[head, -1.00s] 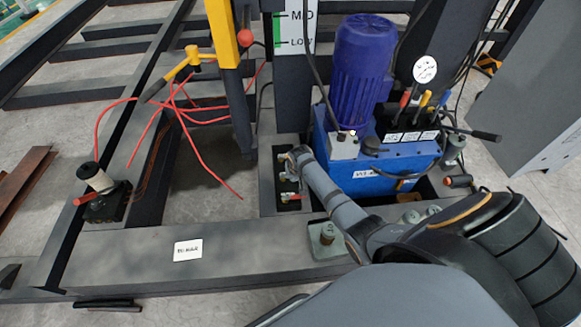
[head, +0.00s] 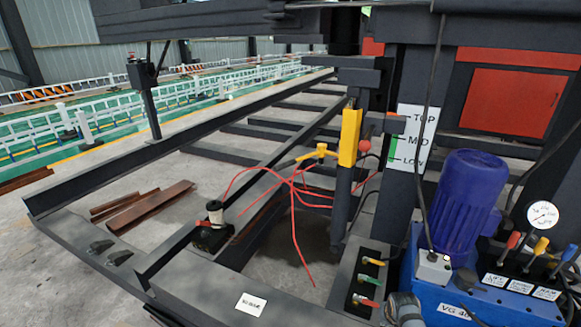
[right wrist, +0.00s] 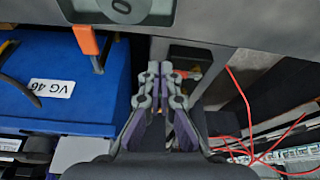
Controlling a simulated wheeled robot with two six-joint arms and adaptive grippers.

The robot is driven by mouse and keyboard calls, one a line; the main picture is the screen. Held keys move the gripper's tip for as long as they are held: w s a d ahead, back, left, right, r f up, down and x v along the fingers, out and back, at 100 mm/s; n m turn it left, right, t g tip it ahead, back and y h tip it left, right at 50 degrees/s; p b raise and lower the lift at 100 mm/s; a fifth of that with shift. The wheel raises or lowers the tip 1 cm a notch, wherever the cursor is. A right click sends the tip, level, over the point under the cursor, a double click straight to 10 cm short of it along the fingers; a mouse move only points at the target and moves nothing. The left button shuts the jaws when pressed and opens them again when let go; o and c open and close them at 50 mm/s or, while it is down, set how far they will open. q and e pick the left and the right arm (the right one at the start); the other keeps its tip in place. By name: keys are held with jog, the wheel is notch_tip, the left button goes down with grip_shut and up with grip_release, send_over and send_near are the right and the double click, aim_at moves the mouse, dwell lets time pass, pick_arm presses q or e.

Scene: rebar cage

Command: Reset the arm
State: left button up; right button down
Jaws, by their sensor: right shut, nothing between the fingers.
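My right gripper (right wrist: 160,70) is shut and empty in the right wrist view, its two fingers together. My left gripper is in neither view now.
The blue hydraulic unit (head: 425,298) with its purple motor (head: 464,205) and gauge (head: 543,215) stands at right; its blue side is close by in the right wrist view (right wrist: 95,60). Red hoses (head: 296,225) hang near the yellow post (head: 349,138).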

jog(key=s+a+r+n, duration=0.2)
jog(key=s+a+r, duration=0.2)
jog(key=s+r, duration=0.6)
jog(key=s+a+r+n, duration=0.25)
jog(key=s+r, duration=0.35)
jog(key=s, duration=0.7)
notch_tip(320, 180, down, 23)
jog(key=d+g, duration=0.1)
jog(key=d, duration=0.1)
jog(key=s+f+g, duration=0.1)
jog(key=s+f, duration=0.7)
jog(key=f, duration=0.4)
jog(key=s+d+f, duration=0.1)
jog(key=s+f, duration=0.5)
jog(key=s, duration=0.2)
pick_arm(q)
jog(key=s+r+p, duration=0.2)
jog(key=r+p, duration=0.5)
jog(key=p, duration=0.1)
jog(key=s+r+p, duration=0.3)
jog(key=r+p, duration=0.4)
jog(key=p, duration=0.1)
pick_arm(e)
jog(key=s+r, duration=0.2)
jog(key=r, duration=0.5)
jog(key=s+r, duration=0.2)
jog(key=r, duration=0.5)
jog(key=shift+s+d+m+g, duration=0.15)
jog(key=shift+s+m+g, duration=0.15)
jog(key=shift+s+m, duration=0.05)
